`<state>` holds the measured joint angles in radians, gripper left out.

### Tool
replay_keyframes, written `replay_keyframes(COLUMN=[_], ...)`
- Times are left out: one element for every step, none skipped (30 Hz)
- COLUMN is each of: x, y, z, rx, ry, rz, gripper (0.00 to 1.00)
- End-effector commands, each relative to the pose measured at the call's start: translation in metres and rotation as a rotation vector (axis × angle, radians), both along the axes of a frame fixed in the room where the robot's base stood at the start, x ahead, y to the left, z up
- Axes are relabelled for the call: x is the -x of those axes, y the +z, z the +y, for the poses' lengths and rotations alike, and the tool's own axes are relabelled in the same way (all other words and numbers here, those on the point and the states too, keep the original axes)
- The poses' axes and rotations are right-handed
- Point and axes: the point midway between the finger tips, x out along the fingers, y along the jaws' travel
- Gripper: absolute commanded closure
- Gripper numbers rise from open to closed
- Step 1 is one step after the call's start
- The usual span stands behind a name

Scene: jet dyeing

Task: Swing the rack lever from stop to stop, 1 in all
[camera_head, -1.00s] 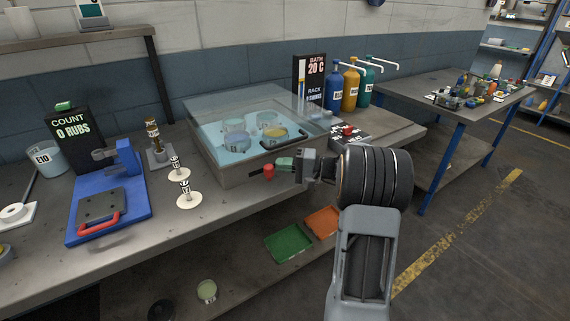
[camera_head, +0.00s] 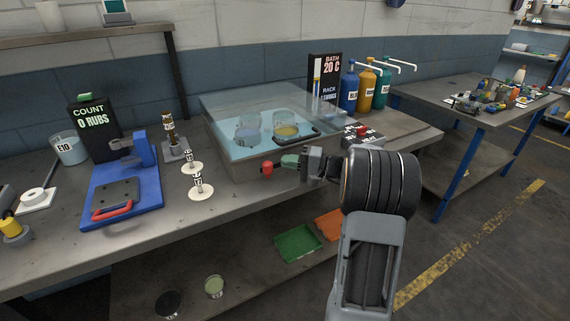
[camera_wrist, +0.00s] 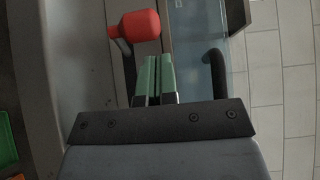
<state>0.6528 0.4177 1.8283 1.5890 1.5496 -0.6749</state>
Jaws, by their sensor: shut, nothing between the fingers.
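The rack lever's red knob (camera_head: 267,168) sticks out at the front of the clear-lidded water bath (camera_head: 222,165). My gripper (camera_head: 284,161) has green fingers, shut together and empty, right beside the knob. The fingers also show in the wrist view (camera_wrist: 153,62); I cannot tell whether they touch the knob. The display (camera_head: 325,72) behind the bath reads BATH 20 C, with a RACK line whose count is too small to read surely.
A black handle (camera_head: 296,135) lies along the bath lid's front. A red-button control box (camera_head: 362,133) stands to the right of the bath. Two white-based stands (camera_head: 200,188) and a blue rub tester (camera_head: 121,196) stand to the left. Green (camera_head: 298,243) and orange trays lie on the shelf below.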

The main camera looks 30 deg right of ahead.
Motion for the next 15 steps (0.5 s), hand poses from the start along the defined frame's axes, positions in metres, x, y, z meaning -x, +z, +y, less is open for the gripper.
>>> replay_keyframes(x=[0.0,0.0,-0.001,-0.001,0.006,0.013,0.018,0.023,0.028,0.033,0.037,0.042,0.046,0.049,0.054], y=[-0.002,-0.002,-0.003,-0.002,-0.001,-0.001,-0.001,-0.001,-0.001,-0.001,-0.001,-0.001,-0.001,-0.001,-0.001], z=[-0.009,-0.014,-0.021,-0.026,-0.031,-0.036,-0.041,-0.045,-0.05,-0.053,-0.057,-0.063,-0.066,-0.07,-0.073], rx=[0.001,0.001,0.001,0.001,0.001,0.001,0.001,0.001,0.0,0.001,0.001,0.0,0.001,0.001,0.0], ry=[-0.002,-0.001,0.002,0.004,0.001,0.002,0.002,0.001,0.003,0.003,0.003,0.003,0.002,0.003,0.003], rz=[-0.002,0.0,0.001,-0.001,-0.001,0.0,0.001,0.001,0.0,0.001,0.001,0.0,0.001,0.001,0.0], gripper=[1.0,1.0,1.0,1.0,1.0,1.0,1.0,1.0,1.0,1.0,1.0,1.0,1.0,1.0,1.0])
